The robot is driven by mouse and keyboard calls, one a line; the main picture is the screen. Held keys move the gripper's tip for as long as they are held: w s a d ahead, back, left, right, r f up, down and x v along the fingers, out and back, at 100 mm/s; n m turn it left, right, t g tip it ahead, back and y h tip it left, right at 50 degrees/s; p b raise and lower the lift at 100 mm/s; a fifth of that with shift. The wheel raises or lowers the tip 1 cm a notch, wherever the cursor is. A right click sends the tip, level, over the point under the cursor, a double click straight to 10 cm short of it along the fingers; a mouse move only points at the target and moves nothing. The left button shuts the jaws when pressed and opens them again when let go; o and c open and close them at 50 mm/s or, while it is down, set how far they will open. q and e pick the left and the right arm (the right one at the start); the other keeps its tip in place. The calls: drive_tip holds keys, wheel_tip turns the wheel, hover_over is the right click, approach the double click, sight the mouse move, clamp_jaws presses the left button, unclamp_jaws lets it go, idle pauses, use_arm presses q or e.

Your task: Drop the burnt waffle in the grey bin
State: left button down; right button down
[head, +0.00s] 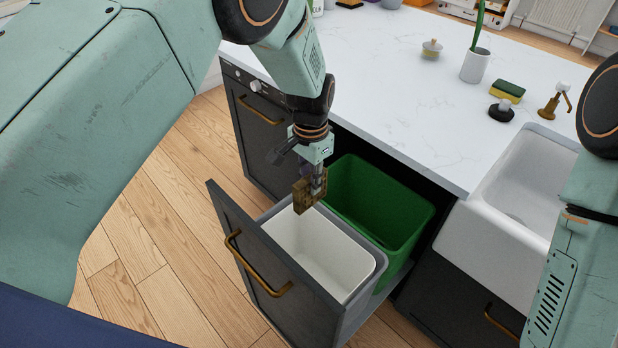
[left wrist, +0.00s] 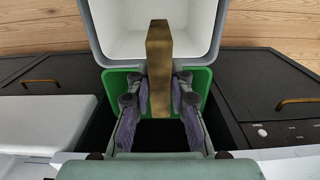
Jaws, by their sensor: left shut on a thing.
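The burnt waffle (head: 308,192) is a dark brown slab held upright in my left gripper (head: 314,174). In the left wrist view the waffle (left wrist: 159,62) stands edge-on between the two fingers of the left gripper (left wrist: 159,100). The grey bin (head: 330,255) has a pale inside and sits in the pulled-out drawer. The waffle hangs over the bin's left back end in the head view, above the rim. In the left wrist view it overlaps the grey bin's opening (left wrist: 113,20). The bin looks empty where its inside shows. My right gripper is out of view.
A green bin (head: 375,205) stands right behind the grey one. The dark drawer front (head: 285,265) with a brass handle (head: 250,270) is in front. The white counter (head: 400,110) and sink (head: 520,195) lie beyond. Wooden floor is clear at left.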

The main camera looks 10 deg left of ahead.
use_arm(q)
drive_tip(key=shift+d, duration=0.1)
drive_tip(key=shift+r, duration=0.1)
drive_tip(key=c, duration=1.7)
unclamp_jaws()
drive_tip(key=shift+s+a, duration=0.1)
drive_tip(key=shift+a, duration=0.2)
drive_tip(key=shift+o, duration=1)
drive_tip(key=shift+a, duration=0.2)
drive_tip(key=shift+o, duration=1.8)
drive_tip(key=shift+d, duration=0.4)
drive_tip(key=shift+a+r, duration=0.3)
wheel_tip(320, 180, up, 11)
drive_tip(key=shift+d+r, duration=0.2)
drive_tip(key=shift+d, duration=0.15)
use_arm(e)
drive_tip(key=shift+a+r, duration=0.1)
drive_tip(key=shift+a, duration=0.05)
